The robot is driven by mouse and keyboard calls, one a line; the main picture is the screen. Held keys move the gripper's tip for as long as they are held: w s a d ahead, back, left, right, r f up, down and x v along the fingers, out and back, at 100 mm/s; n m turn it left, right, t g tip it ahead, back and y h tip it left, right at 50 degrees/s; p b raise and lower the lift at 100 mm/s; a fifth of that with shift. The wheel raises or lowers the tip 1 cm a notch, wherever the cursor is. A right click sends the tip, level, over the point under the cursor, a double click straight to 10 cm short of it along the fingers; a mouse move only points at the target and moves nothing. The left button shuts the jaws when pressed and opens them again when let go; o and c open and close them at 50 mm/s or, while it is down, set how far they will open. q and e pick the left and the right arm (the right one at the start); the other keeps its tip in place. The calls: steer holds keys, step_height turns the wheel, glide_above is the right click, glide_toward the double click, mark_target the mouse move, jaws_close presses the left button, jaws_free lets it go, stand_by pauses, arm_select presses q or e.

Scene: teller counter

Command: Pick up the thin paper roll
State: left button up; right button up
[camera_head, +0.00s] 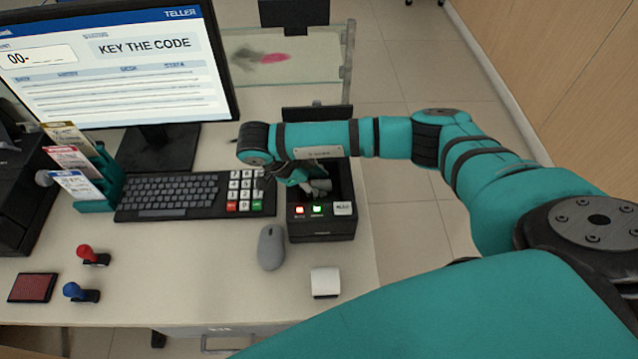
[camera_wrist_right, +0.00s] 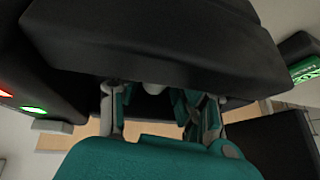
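My right gripper (camera_head: 308,182) reaches down into the open bay of the black printer (camera_head: 322,231). In the right wrist view its two fingers (camera_wrist_right: 160,115) stand apart, one on each side of a gap. A small pale piece (camera_wrist_right: 153,88) shows between them under a dark edge; it may be the thin paper roll, but most of it is hidden. In the head view the gripper and arm cover most of the bay, so I cannot make out a roll there. My left gripper is out of view.
A grey mouse (camera_head: 271,247) lies left of the printer, with a keyboard (camera_head: 168,195) and keypad behind it. Red (camera_head: 92,256) and blue (camera_head: 80,292) stamps and a red pad (camera_head: 33,288) are at the left. The monitor (camera_head: 115,62) and glass screen stand behind.

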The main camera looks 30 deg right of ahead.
mark_target(316, 183)
steer(key=c, duration=0.4)
steer(key=shift+c, duration=0.2)
steer(key=shift+r, duration=0.35)
step_height(316, 183, up, 9)
steer(key=shift+r, duration=0.15)
